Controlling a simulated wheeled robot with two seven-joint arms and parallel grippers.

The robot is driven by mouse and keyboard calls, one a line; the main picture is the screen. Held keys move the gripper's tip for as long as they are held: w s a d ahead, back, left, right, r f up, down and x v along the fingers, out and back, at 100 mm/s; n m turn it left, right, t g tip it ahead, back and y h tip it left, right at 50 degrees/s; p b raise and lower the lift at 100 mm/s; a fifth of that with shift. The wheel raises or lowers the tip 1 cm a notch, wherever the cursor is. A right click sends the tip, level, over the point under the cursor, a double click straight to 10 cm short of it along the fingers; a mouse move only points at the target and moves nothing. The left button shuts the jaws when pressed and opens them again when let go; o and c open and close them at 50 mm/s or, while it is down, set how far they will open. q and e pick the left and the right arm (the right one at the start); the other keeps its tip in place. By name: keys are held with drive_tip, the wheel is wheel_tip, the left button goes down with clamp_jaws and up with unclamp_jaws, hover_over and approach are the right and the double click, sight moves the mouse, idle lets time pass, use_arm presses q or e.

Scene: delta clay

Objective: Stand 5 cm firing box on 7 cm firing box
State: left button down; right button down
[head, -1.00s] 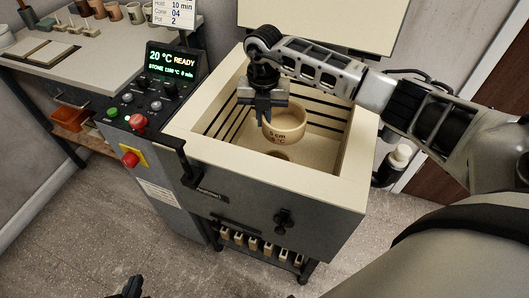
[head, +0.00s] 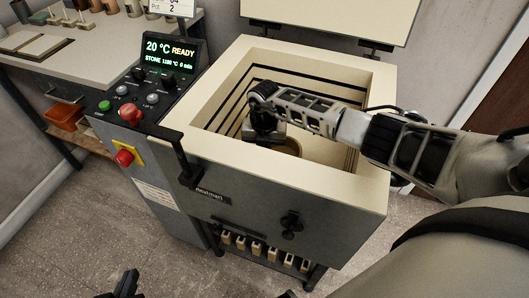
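The 5 cm firing box (head: 291,146), a round tan clay vessel, is low inside the open kiln. Only part of its rim and side shows, beside and behind my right gripper (head: 264,138). My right arm reaches in from the right, and its gripper points down into the kiln at the box's left rim. Its fingertips are hidden, but the box stays at the gripper as it was when held. I cannot make out the 7 cm firing box; the kiln's front wall and my arm hide the floor. My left gripper (head: 124,284) shows only as a small dark part at the bottom edge.
The kiln's thick cream rim (head: 290,172) surrounds the chamber, and its lid (head: 320,20) stands open behind. A control panel (head: 150,85) with a red button is on the left. A bench (head: 95,55) with clay pieces stands at the far left.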

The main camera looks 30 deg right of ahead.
drive_tip(key=shift+f, duration=0.2)
drive_tip(key=shift+f, duration=0.1)
drive_tip(key=shift+f, duration=0.15)
drive_tip(key=c, duration=1.6)
unclamp_jaws()
wheel_tip(320, 180, up, 12)
drive_tip(key=shift+r+p, duration=0.25)
drive_tip(key=shift+p, duration=0.5)
